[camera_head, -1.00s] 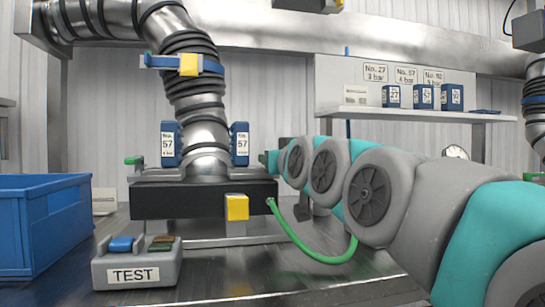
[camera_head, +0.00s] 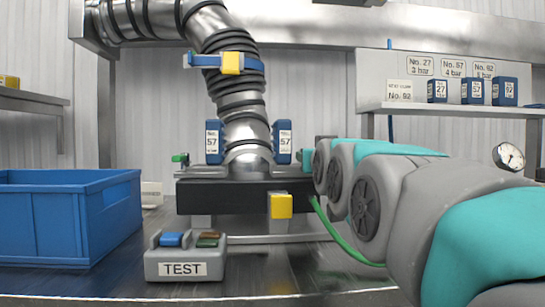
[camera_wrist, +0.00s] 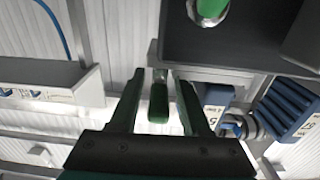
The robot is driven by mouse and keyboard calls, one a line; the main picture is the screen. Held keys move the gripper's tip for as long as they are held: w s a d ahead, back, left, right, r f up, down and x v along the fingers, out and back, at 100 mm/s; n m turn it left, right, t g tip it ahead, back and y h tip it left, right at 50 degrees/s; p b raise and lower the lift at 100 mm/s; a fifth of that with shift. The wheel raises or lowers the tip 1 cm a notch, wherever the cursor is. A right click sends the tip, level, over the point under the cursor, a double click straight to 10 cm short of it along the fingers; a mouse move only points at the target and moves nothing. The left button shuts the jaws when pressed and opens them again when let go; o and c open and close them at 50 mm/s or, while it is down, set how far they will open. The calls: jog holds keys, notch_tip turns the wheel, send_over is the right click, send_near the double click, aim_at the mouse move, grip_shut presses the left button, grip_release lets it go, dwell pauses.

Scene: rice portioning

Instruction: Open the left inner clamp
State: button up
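A black block (camera_head: 228,197) carries the ribbed steel pipe (camera_head: 245,110), with a blue "57" cartridge (camera_head: 214,142) on the pipe's left and another (camera_head: 282,142) on its right. A clamp with a green handle (camera_head: 180,158) sits at the block's left end. In the wrist view, a green clamp handle (camera_wrist: 158,102) lies between the two fingers of my gripper (camera_wrist: 158,98), with gaps visible on both sides. My gripper is open around it. In the head view my arm hides most of the gripper at the block's right end.
A blue crate (camera_head: 65,225) stands at left beside a grey TEST box (camera_head: 185,264) with coloured buttons. A green hose (camera_head: 342,240) runs below my arm. A shelf (camera_head: 455,109) with blue cartridges and a gauge (camera_head: 508,156) are at right.

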dwell(0.3)
jog(key=s, duration=0.7)
jog(key=shift+s+a+f, duration=0.1)
jog(key=shift+s, duration=0.3)
